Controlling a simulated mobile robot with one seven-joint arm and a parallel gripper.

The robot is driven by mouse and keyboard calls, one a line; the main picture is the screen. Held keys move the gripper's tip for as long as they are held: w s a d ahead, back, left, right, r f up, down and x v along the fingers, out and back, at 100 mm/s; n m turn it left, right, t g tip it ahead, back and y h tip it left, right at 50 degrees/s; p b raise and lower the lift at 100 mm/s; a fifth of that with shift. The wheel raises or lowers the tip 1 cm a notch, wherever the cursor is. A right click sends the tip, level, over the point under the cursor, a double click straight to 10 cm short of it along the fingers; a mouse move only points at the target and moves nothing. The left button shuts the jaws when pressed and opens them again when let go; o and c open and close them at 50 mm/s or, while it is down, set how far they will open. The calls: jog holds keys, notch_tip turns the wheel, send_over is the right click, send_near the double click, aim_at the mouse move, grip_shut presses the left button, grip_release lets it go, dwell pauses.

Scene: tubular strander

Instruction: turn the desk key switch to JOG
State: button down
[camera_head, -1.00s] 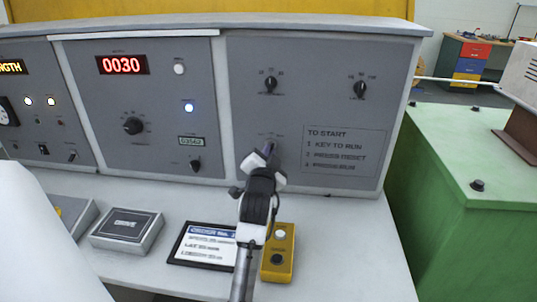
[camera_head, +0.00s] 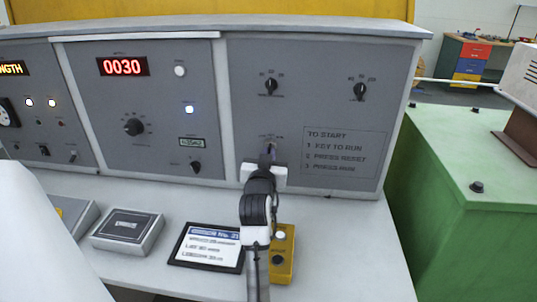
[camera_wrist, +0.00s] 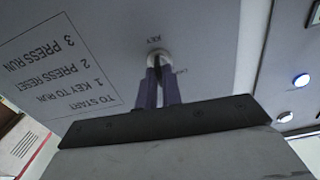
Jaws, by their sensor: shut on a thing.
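The key switch (camera_wrist: 158,58) is on the right-hand grey panel of the desk, a round pale collar with the word KEY beside it in the wrist view. My gripper (camera_wrist: 158,88) has its two purple fingers shut on the dark key (camera_wrist: 157,68) in the switch. In the head view my gripper (camera_head: 269,155) reaches up to the panel under the small position labels, and its fingers largely hide the switch. Which label the key points to cannot be read.
Two black knobs, left (camera_head: 271,87) and right (camera_head: 360,90), sit above the switch. A TO START notice (camera_head: 345,150) is to its right. A yellow button box (camera_head: 281,258) and a framed card (camera_head: 208,247) lie on the desktop below my arm.

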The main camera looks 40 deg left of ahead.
jog(key=shift+n, duration=0.4)
jog(key=c, duration=1.6)
grip_release()
jog(key=shift+o, duration=0.2)
jog(key=b+v, duration=0.3)
jog(key=v, duration=1.1)
jog(key=shift+b, duration=0.4)
jog(key=shift+w, duration=0.1)
